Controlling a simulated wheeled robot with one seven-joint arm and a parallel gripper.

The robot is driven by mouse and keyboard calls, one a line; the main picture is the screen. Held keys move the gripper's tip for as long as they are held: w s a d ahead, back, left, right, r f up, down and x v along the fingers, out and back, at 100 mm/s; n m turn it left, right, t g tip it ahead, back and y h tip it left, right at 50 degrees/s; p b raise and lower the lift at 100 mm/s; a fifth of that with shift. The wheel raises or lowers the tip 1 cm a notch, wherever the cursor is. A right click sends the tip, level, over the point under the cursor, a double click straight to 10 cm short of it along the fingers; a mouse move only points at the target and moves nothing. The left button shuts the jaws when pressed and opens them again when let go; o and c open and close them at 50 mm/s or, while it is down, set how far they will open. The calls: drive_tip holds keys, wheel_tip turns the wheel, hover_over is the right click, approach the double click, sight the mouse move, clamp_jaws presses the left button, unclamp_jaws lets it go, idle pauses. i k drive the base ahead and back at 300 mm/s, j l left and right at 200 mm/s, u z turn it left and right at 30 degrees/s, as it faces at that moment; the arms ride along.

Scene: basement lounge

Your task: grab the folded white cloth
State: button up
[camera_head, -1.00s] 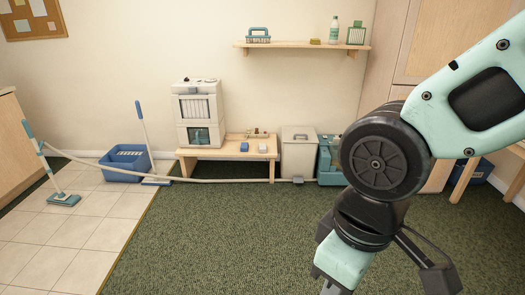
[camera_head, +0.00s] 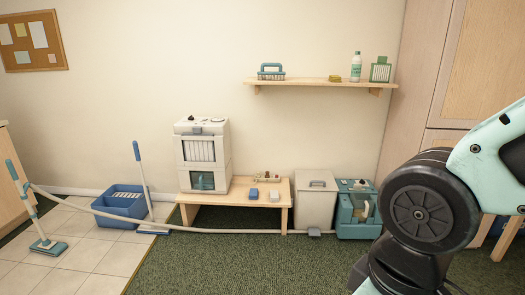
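On the low wooden bench (camera_head: 236,197) lie a small blue block (camera_head: 254,193) and, to its right, a small white block (camera_head: 274,195). The white one may be the folded white cloth, but it is too small to tell. My arm fills the right side of the picture, well to the right of the bench and nearer to me. My gripper is below the picture's edge, so its fingers are hidden.
A white machine (camera_head: 203,155) stands on the bench. A grey-white bin (camera_head: 315,199) and a teal machine (camera_head: 357,208) stand right of it. A hose (camera_head: 240,231) runs along the floor before the bench. A blue bucket (camera_head: 120,206) and mops stand left. The green carpet in front is clear.

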sight(274, 196)
drive_tip(key=i+j+z, duration=0.2)
drive_tip(key=i, duration=0.6)
drive_tip(key=i+j+z, duration=0.15)
drive_tip(key=i+j, duration=0.3)
drive_tip(key=i, duration=0.35)
drive_tip(key=i+j+z, duration=0.2)
drive_tip(key=i+j, duration=0.3)
drive_tip(key=i, duration=0.25)
drive_tip(key=i+j+z, duration=0.15)
drive_tip(key=i+j, duration=0.45)
drive_tip(key=i, duration=0.15)
